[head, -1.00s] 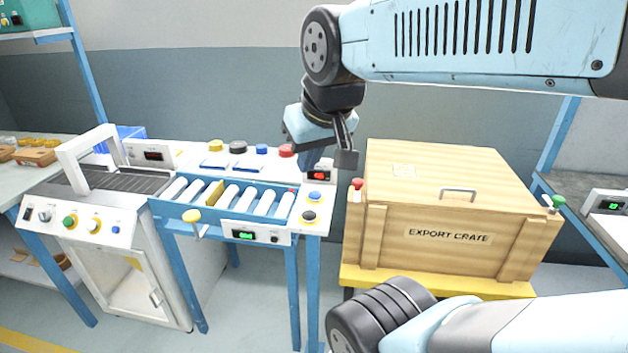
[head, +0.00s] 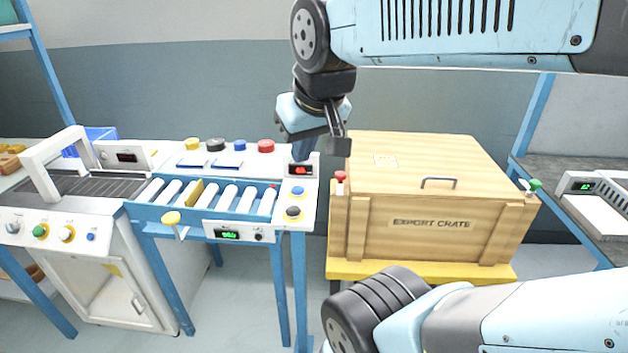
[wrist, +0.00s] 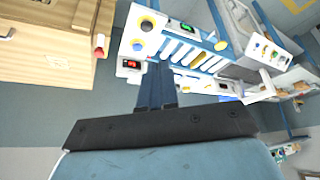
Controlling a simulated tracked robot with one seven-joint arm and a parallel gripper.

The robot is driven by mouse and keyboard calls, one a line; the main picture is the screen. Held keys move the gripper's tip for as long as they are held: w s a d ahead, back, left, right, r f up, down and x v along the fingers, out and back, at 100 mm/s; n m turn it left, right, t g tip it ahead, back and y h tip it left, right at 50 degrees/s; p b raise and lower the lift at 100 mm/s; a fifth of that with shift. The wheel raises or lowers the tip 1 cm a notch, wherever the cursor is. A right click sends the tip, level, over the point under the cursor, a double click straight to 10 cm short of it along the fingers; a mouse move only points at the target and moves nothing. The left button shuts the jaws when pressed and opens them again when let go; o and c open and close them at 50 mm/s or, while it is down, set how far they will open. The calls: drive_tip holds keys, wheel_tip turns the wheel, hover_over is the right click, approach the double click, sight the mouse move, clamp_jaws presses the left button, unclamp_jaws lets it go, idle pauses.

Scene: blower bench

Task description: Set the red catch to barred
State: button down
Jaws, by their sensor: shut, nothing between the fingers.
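The red catch (head: 340,178) is a small red knob on a pale mount at the left front corner of the wooden export crate (head: 480,170). In the wrist view the red catch (wrist: 99,45) shows at the crate's edge, left of my fingers. Its exact setting is too small to read. My gripper (head: 302,156) is shut and empty. It hangs above the right end of the roller bench, left of and a little higher than the catch in the head view, apart from it. Its blue fingers (wrist: 157,72) lie together in the wrist view.
A green catch (head: 533,186) sits at the crate's right front corner. The roller bench (head: 215,212) stands left of the crate, with buttons and a red-lit display (head: 301,170). A shelf with a device (head: 590,186) is at the right. A narrow gap separates bench and crate.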

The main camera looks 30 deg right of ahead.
sight(340, 183)
drive_tip(key=w+d+f+n+g+h, duration=0.3)
drive_tip(key=w+f+n+g, duration=0.2)
drive_tip(key=w+f, duration=0.3)
drive_tip(key=w+d+f+n+g+h, duration=0.3)
drive_tip(key=w+f, duration=0.5)
drive_tip(key=w, duration=0.7)
drive_tip(key=n+g+h, duration=0.1)
drive_tip(key=n+g, duration=0.1)
drive_tip(key=n, duration=0.1)
drive_tip(key=shift+d, duration=0.25)
drive_tip(key=x, duration=1)
drive_tip(key=shift+s+d+r, duration=0.1)
drive_tip(key=shift+d+r, duration=0.05)
drive_tip(key=shift+s+d+r, duration=0.1)
drive_tip(key=shift+s+d, duration=0.45)
drive_tip(key=shift+d, duration=0.3)
drive_tip(key=shift+s+d, duration=0.5)
drive_tip(key=shift+d, duration=0.3)
